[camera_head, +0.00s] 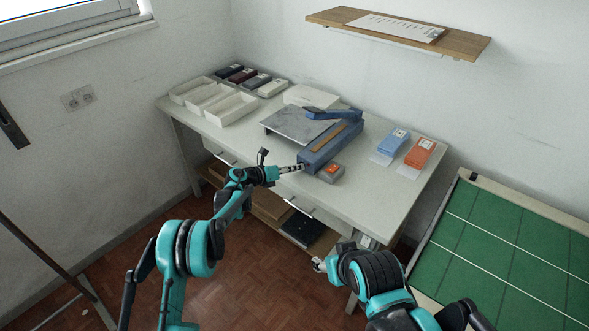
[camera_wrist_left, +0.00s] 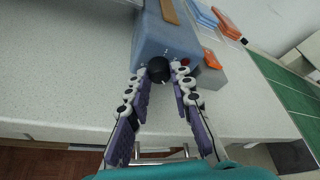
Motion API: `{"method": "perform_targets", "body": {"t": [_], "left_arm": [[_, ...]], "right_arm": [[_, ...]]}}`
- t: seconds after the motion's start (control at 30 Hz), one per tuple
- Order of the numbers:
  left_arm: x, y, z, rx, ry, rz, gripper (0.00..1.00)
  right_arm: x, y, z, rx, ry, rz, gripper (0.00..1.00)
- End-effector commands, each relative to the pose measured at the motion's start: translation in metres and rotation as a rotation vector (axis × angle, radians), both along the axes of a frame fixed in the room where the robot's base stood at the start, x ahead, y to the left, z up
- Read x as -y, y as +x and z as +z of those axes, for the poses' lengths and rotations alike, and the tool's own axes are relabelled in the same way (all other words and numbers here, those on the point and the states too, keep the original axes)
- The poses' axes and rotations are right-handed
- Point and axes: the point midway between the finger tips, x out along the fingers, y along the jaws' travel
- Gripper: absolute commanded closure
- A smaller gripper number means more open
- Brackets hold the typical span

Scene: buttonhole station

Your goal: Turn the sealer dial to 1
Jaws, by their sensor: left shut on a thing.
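The blue sealer (camera_head: 325,145) stands on the white table with its long arm (camera_head: 333,113) at the back. Its black round dial (camera_wrist_left: 159,69) is on the front end face in the left wrist view. My left gripper (camera_head: 301,168) is at that face; in the left wrist view its two fingertips (camera_wrist_left: 160,72) are closed on both sides of the dial.
A grey box with a red-orange top (camera_head: 331,173) sits right beside the sealer's front. A grey board (camera_head: 297,124) lies to its left. White trays (camera_head: 215,104) are at the back left, blue packs (camera_head: 393,141) and orange packs (camera_head: 420,151) at the right. The table's front left is clear.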

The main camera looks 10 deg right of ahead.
Motion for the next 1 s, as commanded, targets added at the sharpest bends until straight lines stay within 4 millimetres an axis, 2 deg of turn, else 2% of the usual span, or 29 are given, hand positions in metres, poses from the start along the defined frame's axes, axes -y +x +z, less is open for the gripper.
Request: {"method": "perform_targets", "body": {"t": [0.07,0.1,0.17,0.47,0.57,0.67,1.0], "left_arm": [[0.0,0.001,0.001,0.001,-0.001,0.002,1.0],[0.0,0.001,0.001,0.001,-0.001,0.002,0.73],[0.0,0.001,0.001,0.001,-0.001,0.002,0.57],[-0.001,0.0,0.0,0.001,0.0,0.001,0.57],[-0.006,-0.002,0.002,0.0,0.001,0.002,0.57],[-0.019,-0.007,0.007,0.001,0.0,0.003,0.57],[-0.082,-0.036,0.029,0.001,0.0,0.004,0.57]], "right_arm": [[0.0,0.0,0.0,0.0,0.0,0.0,0.49],[0.0,0.0,0.0,0.0,0.0,0.0,0.49],[0.0,0.0,0.0,0.0,0.0,0.0,0.49],[0.0,0.0,0.0,0.0,0.0,0.0,0.49],[0.0,0.0,0.0,0.0,0.0,0.0,0.49],[0.0,0.0,0.0,0.0,0.0,0.0,0.49],[0.0,0.0,0.0,0.0,0.0,0.0,0.49]]}}
